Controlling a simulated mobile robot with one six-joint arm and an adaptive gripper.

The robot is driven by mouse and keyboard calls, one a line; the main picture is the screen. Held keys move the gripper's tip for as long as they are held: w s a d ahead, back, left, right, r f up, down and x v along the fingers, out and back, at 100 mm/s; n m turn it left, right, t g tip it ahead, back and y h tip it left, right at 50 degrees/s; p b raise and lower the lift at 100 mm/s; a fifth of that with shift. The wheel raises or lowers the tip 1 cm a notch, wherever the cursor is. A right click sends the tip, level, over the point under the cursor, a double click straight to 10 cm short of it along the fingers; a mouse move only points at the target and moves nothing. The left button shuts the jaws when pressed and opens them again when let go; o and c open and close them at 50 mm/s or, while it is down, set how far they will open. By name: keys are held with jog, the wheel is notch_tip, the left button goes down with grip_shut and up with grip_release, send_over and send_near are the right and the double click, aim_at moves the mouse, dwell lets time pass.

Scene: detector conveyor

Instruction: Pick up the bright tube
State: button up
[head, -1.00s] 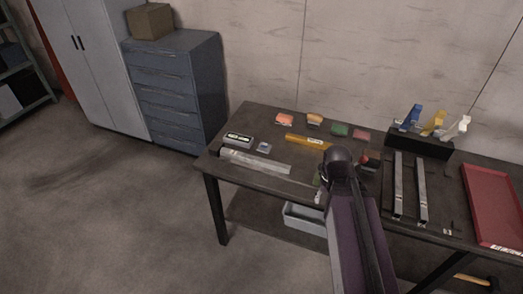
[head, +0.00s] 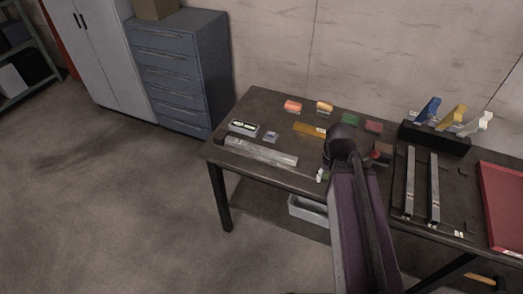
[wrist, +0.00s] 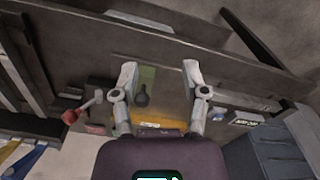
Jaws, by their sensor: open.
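A long silver-grey tube (head: 260,151) lies along the front left part of the dark table; it is the brightest bar there. It seems to show as a pale bar (wrist: 245,100) right of my gripper in the wrist view. My gripper (wrist: 158,72) is open, its two fingers well apart, with nothing held between them. A green piece and a dark rounded thing show between the fingers, and a yellow bar (wrist: 158,129) lies nearer the palm. In the head view my arm hides the gripper and part of the table.
A black-and-white device (head: 243,128) and a small box (head: 271,136) lie behind the tube. Coloured blocks line the back. Two metal rails (head: 434,188) and a red tray (head: 502,205) are on the right. A blue drawer cabinet (head: 182,75) stands left of the table.

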jog(key=shift+o, duration=1.2)
jog(key=shift+w, duration=0.1)
jog(key=n+b, duration=0.2)
jog(key=n, duration=1.2)
send_over(261, 149)
notch_tip(261, 149, down, 2)
jog(key=shift+w+f, duration=0.1)
jog(key=shift+f, duration=0.15)
notch_tip(261, 149, down, 8)
jog(key=b, duration=0.8)
jog(key=shift+f+b, duration=0.15)
jog(key=shift+b, duration=0.25)
jog(key=shift+f, duration=0.1)
